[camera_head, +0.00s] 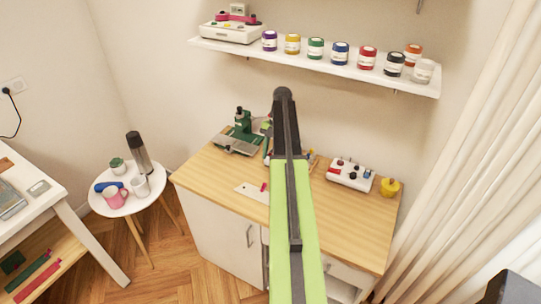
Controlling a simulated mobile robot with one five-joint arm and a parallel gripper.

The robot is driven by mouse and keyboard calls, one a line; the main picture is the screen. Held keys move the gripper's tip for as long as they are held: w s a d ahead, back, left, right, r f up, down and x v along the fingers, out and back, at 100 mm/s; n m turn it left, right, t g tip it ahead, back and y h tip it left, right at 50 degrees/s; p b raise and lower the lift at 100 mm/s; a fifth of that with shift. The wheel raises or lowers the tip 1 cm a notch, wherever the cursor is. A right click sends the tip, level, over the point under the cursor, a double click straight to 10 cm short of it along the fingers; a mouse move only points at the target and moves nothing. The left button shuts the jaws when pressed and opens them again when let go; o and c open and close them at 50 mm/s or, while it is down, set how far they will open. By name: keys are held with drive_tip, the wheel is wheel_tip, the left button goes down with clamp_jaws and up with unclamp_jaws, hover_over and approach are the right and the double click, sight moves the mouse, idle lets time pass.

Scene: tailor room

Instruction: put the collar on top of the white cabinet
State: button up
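The white cabinet (219,231) stands against the back wall, with white doors and a light wood top. My green and dark arm crosses in front of it and covers the middle of the top. I cannot make out my gripper; only the arm's links show. I cannot pick out a collar for certain. A flat white piece (250,193) with a small red thing lies on the cabinet top, left of my arm; I cannot tell what it is.
A green machine (240,131) stands at the top's back left; a white box with knobs (350,175) and a yellow pot (389,188) stand right. A shelf (300,60) with several jars hangs above. A round side table (112,210) and white desk (66,192) are left, curtains (465,120) right.

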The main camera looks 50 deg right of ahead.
drive_tip(key=w+a+m+h, duration=0.1)
drive_tip(key=w+a+m, duration=0.15)
drive_tip(key=a, duration=0.65)
drive_tip(key=w+a+f+m, duration=0.1)
drive_tip(key=a+m, duration=0.3)
drive_tip(key=a, duration=0.5)
drive_tip(key=w+a+m+h, duration=0.1)
drive_tip(key=w+a+m, duration=0.15)
drive_tip(key=a, duration=0.65)
drive_tip(key=s+a+m+h, duration=0.1)
drive_tip(key=s+a+m, duration=0.1)
drive_tip(key=a+m, duration=0.4)
drive_tip(key=s+a+m+t+h, duration=0.1)
drive_tip(key=a+m, duration=0.4)
drive_tip(key=a, duration=1.1)
drive_tip(key=shift+s+a+f+m, duration=0.3)
drive_tip(key=shift+s+f+m, duration=0.15)
drive_tip(key=shift+s, duration=0.45)
drive_tip(key=shift+s, duration=0.15)
